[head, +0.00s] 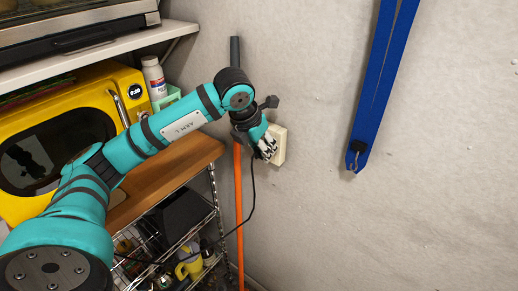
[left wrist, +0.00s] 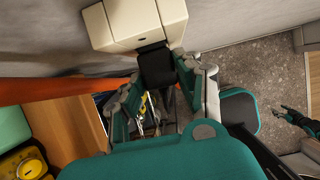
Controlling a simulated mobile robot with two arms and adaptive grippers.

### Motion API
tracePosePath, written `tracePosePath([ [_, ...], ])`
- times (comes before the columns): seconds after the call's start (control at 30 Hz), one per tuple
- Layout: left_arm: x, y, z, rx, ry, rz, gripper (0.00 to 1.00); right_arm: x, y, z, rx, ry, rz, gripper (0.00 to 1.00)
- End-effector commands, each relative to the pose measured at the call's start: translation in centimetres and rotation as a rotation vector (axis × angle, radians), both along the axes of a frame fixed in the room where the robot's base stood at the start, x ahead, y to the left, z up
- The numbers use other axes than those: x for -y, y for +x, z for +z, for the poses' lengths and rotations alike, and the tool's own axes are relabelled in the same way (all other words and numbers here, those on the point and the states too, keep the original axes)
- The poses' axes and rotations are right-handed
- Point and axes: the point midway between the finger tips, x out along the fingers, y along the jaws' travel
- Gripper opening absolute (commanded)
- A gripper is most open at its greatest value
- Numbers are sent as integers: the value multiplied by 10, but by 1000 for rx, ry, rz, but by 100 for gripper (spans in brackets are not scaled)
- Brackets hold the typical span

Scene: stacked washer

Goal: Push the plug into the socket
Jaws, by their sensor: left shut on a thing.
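The socket is a cream box (head: 279,146) on the grey wall; it fills the top of the left wrist view (left wrist: 135,22). My left gripper (head: 266,148) is right at the socket's left side in the head view. In the left wrist view its fingers (left wrist: 168,82) are shut on the black plug (left wrist: 157,66). The plug lies against or very close to the socket's face; I cannot tell how deep it sits. Its prongs are hidden. A dark cable (head: 254,190) hangs from the gripper. A small gripper-like part, seemingly my right gripper (left wrist: 287,114), shows at the right of the left wrist view.
An orange pole (head: 239,215) stands by the wall just left of the socket. A wooden-topped wire rack (head: 165,175) holds a yellow microwave (head: 60,140) and a white bottle (head: 154,77). A blue strap (head: 378,80) hangs at right. The wall between is bare.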

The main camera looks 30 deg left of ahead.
Motion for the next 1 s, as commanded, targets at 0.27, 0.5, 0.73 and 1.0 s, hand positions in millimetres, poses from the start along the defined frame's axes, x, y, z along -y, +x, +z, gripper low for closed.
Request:
tracePosePath([
  [0.27,0,4,0,0,0,1,6,0,0,0,0,0,0,51],
  [0.5,0,5,0,0,0,1,6,0,0,-2,0,0,0,51],
  [0.73,0,5,0,-1,0,0,6,0,0,-3,0,0,0,51],
  [1.0,0,5,0,-1,0,0,52,0,0,-3,0,0,0,51],
])
